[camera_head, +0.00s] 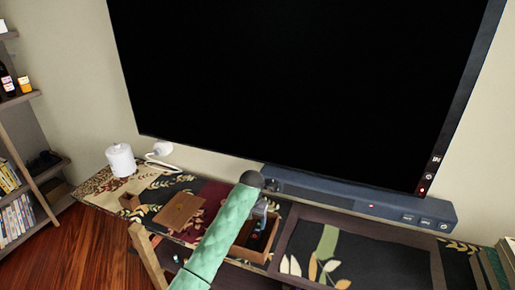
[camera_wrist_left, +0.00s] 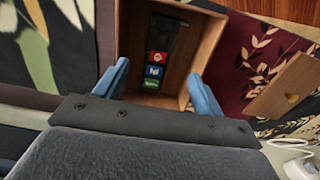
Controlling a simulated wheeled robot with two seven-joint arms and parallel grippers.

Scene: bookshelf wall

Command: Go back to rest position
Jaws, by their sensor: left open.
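My left arm, in a green sleeve, reaches up from the bottom of the head view. Its left gripper (camera_head: 261,214) is over an open wooden box (camera_head: 254,254) on the cabinet top. In the left wrist view the gripper (camera_wrist_left: 158,90) has its two blue fingers spread apart with nothing between them. Beyond the fingers is the open wooden box (camera_wrist_left: 205,50). A dark remote (camera_wrist_left: 157,58) with red, blue and green buttons lies inside it. My right gripper is not in view.
A wooden lid (camera_head: 180,210) lies left of the box. A small wooden block (camera_head: 129,201), a white canister (camera_head: 121,160) and a white device (camera_head: 161,149) are further left. A soundbar (camera_head: 350,196) runs behind, under a large television (camera_head: 300,90). Shelves (camera_head: 22,165) stand at left.

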